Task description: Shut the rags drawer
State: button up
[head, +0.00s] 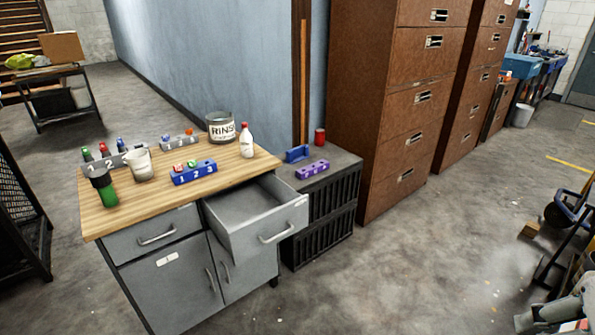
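A grey workbench cabinet with a wooden top (150,205) stands at the left centre. Its right-hand upper drawer (262,232) is pulled well out toward the front right, and its visible interior looks empty. It has a bar handle (277,234) and a small pale label whose text is too small to read, so I cannot confirm that it is the rags drawer. The left-hand upper drawer (153,234) is shut.
Bottles, a cup (139,164), a RINSE tin (220,127) and a blue numbered block (193,173) are on the benchtop. A black crate unit (325,210) stands beside the open drawer. Floor (400,270) in front is clear.

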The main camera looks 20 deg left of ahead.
aim_at(248, 217)
jog(key=u, duration=0.9)
jog(key=i+j+u, duration=0.25)
jog(key=i+j, duration=0.25)
jog(key=j, duration=0.15)
